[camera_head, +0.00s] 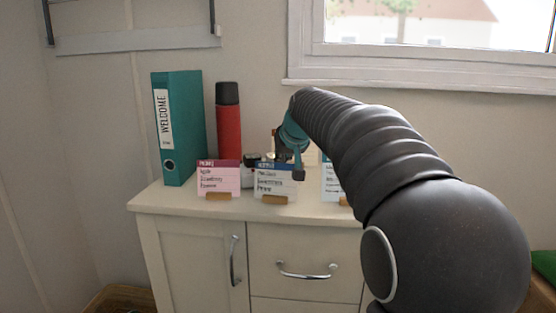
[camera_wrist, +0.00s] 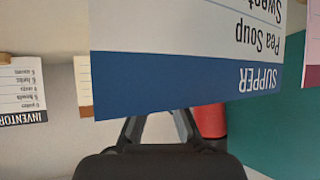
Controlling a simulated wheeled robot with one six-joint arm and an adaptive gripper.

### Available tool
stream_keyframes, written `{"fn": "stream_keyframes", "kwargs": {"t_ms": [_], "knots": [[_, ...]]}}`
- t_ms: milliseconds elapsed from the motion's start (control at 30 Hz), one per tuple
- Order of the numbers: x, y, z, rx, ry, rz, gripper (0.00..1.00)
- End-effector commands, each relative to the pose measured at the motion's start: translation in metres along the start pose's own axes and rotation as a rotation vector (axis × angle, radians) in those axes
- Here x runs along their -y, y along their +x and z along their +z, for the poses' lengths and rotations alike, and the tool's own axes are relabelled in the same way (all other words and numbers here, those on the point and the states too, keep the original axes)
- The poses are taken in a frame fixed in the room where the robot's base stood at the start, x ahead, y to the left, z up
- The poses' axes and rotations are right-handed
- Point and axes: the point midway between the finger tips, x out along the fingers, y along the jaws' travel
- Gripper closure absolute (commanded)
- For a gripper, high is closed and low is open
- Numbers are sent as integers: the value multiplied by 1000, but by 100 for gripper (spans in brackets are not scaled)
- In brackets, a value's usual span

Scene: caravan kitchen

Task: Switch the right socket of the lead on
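I cannot make out the lead or its right socket in either view. Small black and white items (camera_head: 250,160) show in part behind the cards, too hidden to name. My arm reaches over the cabinet top, and its teal wrist is behind the blue-headed card (camera_head: 275,181). In the wrist view the SUPPER card (camera_wrist: 190,72) is upside down and close to the camera, covering much of the picture. The two fingers of my gripper (camera_wrist: 158,127) show below it, spread at their bases. Their tips are hidden by the card. I see nothing held.
A pink-headed card (camera_head: 219,181) and another blue card (camera_head: 330,180) stand beside it on the cabinet top (camera_head: 165,202). A teal WELCOME binder (camera_head: 184,130) and a red flask (camera_head: 228,125) stand at the back left. A window sill (camera_head: 420,83) is behind my arm.

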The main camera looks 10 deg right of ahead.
Motion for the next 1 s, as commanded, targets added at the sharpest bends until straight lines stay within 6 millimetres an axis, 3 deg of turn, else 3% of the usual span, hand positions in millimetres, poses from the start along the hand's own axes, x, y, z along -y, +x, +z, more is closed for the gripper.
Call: {"fn": "stream_keyframes", "kwargs": {"t_ms": [267,667,1000], "knots": [[-12,1,1,9,0,2,100],[-11,-1,-1,7,-2,-1,100],[-11,-35,-35,4,-3,-2,100]]}}
